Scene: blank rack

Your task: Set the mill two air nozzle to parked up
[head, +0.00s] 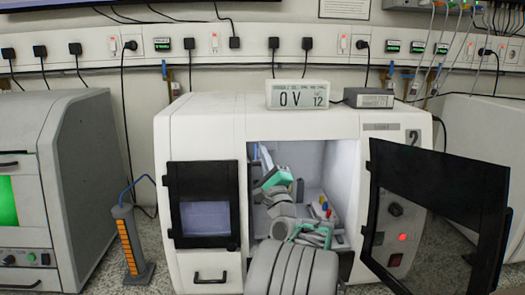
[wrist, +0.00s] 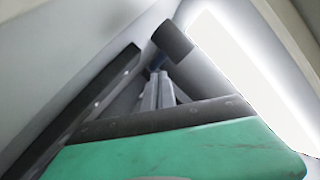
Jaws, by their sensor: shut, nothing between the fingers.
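The mill marked 2 (head: 200,125) stands in the middle of the head view, its right-hand door (head: 435,190) swung open. My arm reaches in through the opening. My gripper (wrist: 158,76) is shut and empty; its narrow grey fingers show beyond the green housing in the wrist view. A dark cylinder (wrist: 174,40) with a small blue part below it is just beyond the fingertips. It may be the air nozzle, but I cannot be sure. I cannot tell whether the fingers touch it. In the head view my arm and hand hide much of the interior.
Small coloured items (head: 325,208) lie inside the mill at the right. The open door's frame juts out to the right of my arm. The closed left window (head: 205,217) borders the opening. An orange-striped stand (head: 129,245) is at the left, beside another grey machine (head: 75,160).

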